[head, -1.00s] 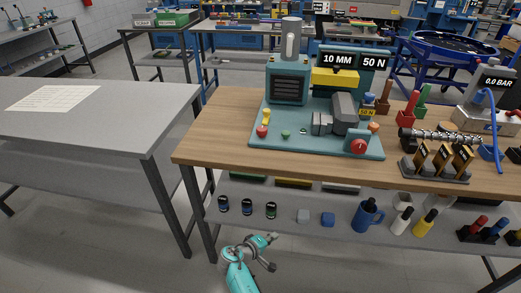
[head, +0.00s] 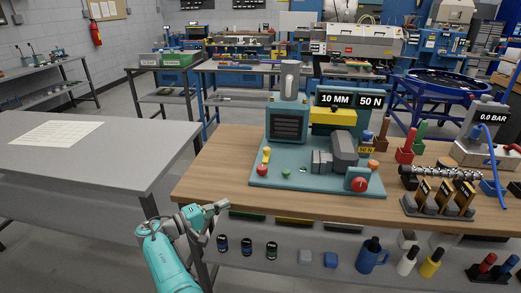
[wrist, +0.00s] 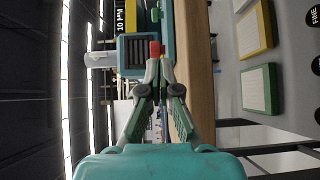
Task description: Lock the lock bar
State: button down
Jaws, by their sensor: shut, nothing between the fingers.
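A teal press fixture (head: 286,172) stands on the wooden bench, with a grey vented block and displays reading 10 MM and 50 N. At its front left corner are a small yellow lever (head: 266,154) and a red knob (head: 262,169); I cannot tell for sure which part is the lock bar. My gripper (head: 222,207) is shut and empty, near the bench's front left edge. In the wrist view the closed fingertips (wrist: 159,66) point towards the fixture, and the red knob (wrist: 155,48) shows just past them, with the gap unclear.
The wooden bench (head: 215,175) is clear left of the fixture. Racks and a shaft stand at the right.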

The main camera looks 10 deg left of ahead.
aim_at(266, 150)
jog(key=i, duration=1)
